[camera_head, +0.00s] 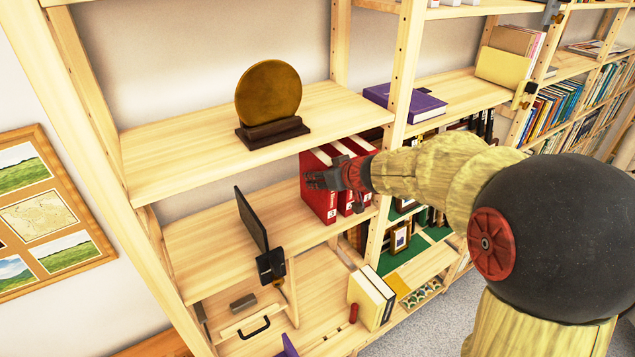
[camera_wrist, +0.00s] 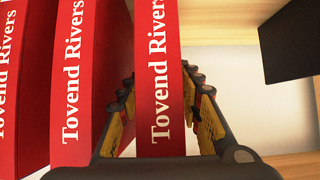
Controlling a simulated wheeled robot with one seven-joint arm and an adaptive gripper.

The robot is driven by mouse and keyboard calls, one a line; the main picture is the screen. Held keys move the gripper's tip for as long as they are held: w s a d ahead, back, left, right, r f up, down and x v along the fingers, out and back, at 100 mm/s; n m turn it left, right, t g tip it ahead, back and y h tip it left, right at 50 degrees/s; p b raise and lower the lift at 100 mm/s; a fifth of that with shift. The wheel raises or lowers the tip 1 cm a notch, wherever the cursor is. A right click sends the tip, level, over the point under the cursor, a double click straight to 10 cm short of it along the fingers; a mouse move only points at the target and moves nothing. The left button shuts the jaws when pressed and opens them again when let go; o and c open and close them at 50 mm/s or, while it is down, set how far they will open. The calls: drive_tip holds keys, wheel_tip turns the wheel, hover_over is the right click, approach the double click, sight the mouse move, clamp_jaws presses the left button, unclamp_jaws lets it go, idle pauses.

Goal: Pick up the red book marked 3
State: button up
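Several red books titled "Tovend Rivers" stand upright side by side on the middle shelf. The front-left one (camera_head: 319,200) bears a small label at its spine's foot that looks like a 3. My gripper (camera_head: 330,178) is at this group, in front of the spines. In the wrist view, my gripper (camera_wrist: 161,85) has one finger on each side of the rightmost red book (camera_wrist: 160,85), likely that same front-left book. The left finger sits between it and the neighbouring red book (camera_wrist: 75,85). Whether the pads press on the covers is unclear.
A dark thin panel (camera_head: 252,220) stands left of the books and shows as a black shape (camera_wrist: 291,42) in the wrist view. A shelf board with a bronze disc (camera_head: 268,92) lies above. A purple book (camera_head: 405,102) is at right.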

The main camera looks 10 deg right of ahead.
drive_tip(key=shift+w+a+f, duration=0.15)
drive_tip(key=shift+w+f, duration=0.15)
drive_tip(key=shift+w, duration=0.2)
drive_tip(key=shift+c, duration=0.2)
drive_tip(key=c, duration=0.7)
clamp_jaws()
drive_tip(key=shift+r, duration=0.1)
